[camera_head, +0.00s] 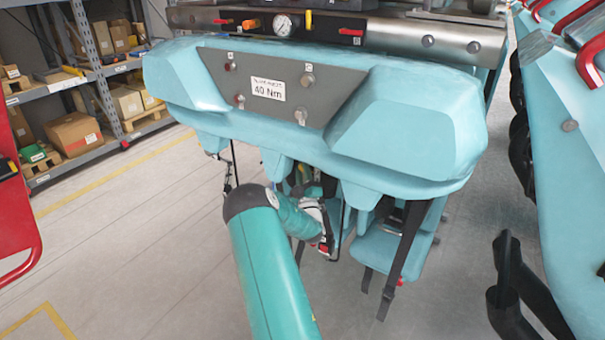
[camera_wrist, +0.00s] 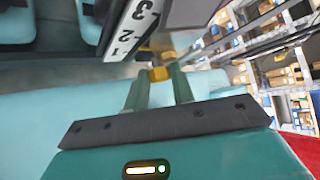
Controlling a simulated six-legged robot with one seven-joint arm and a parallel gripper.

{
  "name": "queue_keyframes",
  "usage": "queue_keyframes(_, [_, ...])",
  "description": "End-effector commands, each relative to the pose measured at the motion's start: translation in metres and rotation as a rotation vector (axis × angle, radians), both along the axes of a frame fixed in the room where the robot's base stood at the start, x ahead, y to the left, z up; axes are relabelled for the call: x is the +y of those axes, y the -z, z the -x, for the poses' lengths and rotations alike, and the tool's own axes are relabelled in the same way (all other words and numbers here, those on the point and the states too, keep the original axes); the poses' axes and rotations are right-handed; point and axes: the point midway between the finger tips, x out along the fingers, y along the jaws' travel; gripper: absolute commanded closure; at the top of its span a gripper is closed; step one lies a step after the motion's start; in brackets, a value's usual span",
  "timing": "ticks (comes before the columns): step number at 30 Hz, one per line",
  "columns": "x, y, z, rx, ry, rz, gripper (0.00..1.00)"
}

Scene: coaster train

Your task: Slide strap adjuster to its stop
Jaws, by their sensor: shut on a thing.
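In the wrist view, my gripper (camera_wrist: 159,82) has its two green fingers on either side of a small yellow piece (camera_wrist: 160,73), which looks to be the strap adjuster. The fingers are shut on it. A white scale with the numbers 1, 2 and 3 (camera_wrist: 125,32) stands just beyond the fingers, beside the yellow piece. The strap at the adjuster and its stop cannot be made out. In the head view, my gripper (camera_head: 325,240) is below the teal train body (camera_head: 415,125), partly hidden by my arm, and the adjuster cannot be picked out there.
Black straps (camera_head: 407,240) hang by a teal seat (camera_head: 375,250) right of my gripper. A panel marked 40 Nm (camera_head: 268,88) is above. Another teal car (camera_head: 565,170) stands at right, a red frame (camera_head: 18,215) at left. Shelves (camera_head: 90,90) are behind; floor at lower left is clear.

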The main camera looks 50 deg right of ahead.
Motion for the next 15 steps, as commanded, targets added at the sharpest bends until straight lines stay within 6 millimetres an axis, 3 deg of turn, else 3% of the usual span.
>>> queue_keyframes(5, [0.001, 0.011, -0.002, 0.005, -0.003, -0.004, 1.00])
queue_keyframes(12, [0.001, 0.052, -0.002, 0.006, -0.003, -0.006, 1.00])
queue_keyframes(15, [0.001, 0.060, -0.002, 0.004, -0.004, -0.006, 1.00])
